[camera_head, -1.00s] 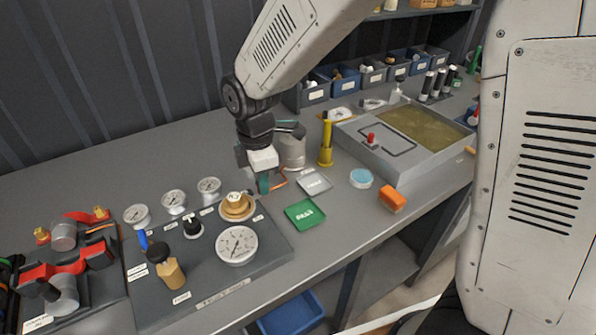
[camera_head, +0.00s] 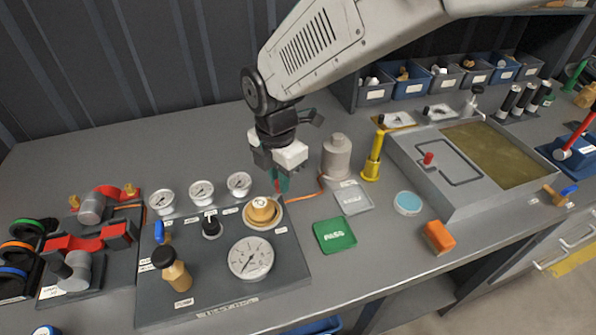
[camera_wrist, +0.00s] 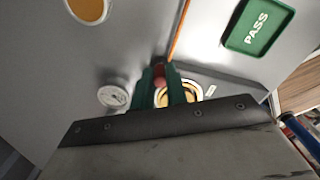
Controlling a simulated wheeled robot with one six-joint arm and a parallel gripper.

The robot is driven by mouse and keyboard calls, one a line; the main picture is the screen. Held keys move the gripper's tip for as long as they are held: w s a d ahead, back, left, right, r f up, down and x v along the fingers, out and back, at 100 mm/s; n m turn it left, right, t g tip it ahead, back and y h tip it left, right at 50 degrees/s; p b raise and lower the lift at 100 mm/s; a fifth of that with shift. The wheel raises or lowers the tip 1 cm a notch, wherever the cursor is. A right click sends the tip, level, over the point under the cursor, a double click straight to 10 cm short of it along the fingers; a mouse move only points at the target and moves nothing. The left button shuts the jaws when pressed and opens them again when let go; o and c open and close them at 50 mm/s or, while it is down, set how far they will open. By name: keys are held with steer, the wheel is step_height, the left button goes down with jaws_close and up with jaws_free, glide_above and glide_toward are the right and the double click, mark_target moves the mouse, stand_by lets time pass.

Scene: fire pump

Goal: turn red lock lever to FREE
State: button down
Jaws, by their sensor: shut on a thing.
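My gripper (camera_head: 281,184) hangs down over the back right corner of the dark gauge panel (camera_head: 207,285), right beside the brass dial (camera_head: 262,211). In the wrist view its green fingers are closed around a small red piece (camera_wrist: 159,76), seemingly the tip of the red lock lever. The brass dial also shows there (camera_wrist: 184,93), partly behind the fingers. The lever's base and its markings are hidden by the gripper, so its setting cannot be read.
Small gauges (camera_head: 201,192) line the panel's back, with a large gauge (camera_head: 250,259) in front. A green PASS plate (camera_head: 334,235), a grey plate (camera_head: 353,198) and a grey cylinder (camera_head: 336,157) are to the right. Red-handled valves (camera_head: 88,241) stand left. The bench behind the gauges is clear.

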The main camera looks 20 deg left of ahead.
steer(key=shift+s+a, duration=0.15)
steer(key=shift+s, duration=0.05)
steer(key=c, duration=1.4)
jaws_free()
steer(key=shift+a, duration=0.1)
step_height(320, 180, up, 8)
steer(key=shift+f, duration=0.1)
